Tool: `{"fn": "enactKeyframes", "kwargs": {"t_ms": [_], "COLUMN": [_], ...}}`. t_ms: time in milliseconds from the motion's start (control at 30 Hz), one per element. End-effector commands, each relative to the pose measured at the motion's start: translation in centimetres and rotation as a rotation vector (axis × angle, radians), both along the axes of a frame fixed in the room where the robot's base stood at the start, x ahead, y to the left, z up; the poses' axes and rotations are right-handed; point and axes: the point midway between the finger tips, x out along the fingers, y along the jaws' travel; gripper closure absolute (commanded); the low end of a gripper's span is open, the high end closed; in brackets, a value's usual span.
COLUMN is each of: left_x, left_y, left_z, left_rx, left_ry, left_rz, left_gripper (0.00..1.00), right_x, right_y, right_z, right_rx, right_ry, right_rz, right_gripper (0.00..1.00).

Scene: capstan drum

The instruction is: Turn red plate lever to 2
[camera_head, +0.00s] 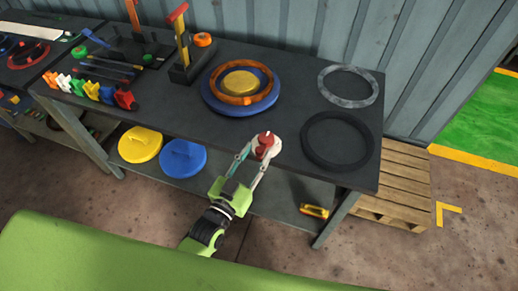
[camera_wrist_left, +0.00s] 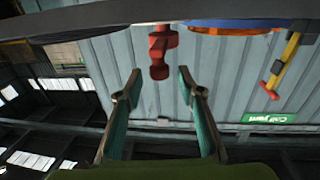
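The red lever (camera_head: 267,139) sits at the front edge of the dark workbench, with a pale patch around it in the head view. In the left wrist view the red lever (camera_wrist_left: 158,52) sticks out near the top middle, its blunt end towards the gripper. My left gripper (camera_head: 263,152) is open at the bench's front edge. Its two fingers (camera_wrist_left: 160,83) stand apart, one on each side of the lever's line, with the lever's end just beyond or between the tips. I cannot tell whether they touch. No number marks are readable. My right gripper is not in view.
A blue disc (camera_head: 213,99) with an orange ring (camera_head: 235,100) and yellow centre lies behind the lever. A black ring (camera_head: 308,145) and a grey ring (camera_head: 370,98) lie to the right. Yellow (camera_head: 140,145) and blue (camera_head: 183,160) discs are on the lower shelf.

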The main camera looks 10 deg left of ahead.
Motion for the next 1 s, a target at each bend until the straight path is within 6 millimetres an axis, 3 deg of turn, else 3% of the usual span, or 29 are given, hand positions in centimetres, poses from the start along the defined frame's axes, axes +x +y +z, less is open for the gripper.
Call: {"fn": "enactKeyframes", "kwargs": {"t_ms": [200, 433, 600, 1000], "left_x": [-4.6, -8.0, -9.0, -9.0], "left_y": [1.3, 2.3, 2.6, 2.6], "left_z": [-0.2, -0.1, 0.0, 0.0], "left_rx": [0.001, 0.001, 0.001, 0.0], "left_ry": [0.005, 0.003, 0.001, 0.0], "left_rz": [0.0, 0.0, 0.0, 0.0], "left_gripper": [0.65, 0.65, 0.65, 0.65], "right_x": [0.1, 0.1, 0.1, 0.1], "right_y": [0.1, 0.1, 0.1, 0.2], "right_z": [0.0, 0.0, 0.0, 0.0], "right_rx": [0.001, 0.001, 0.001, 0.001], "right_ry": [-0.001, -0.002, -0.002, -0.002], "right_rz": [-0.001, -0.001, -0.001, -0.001], "right_gripper": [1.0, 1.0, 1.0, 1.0]}}
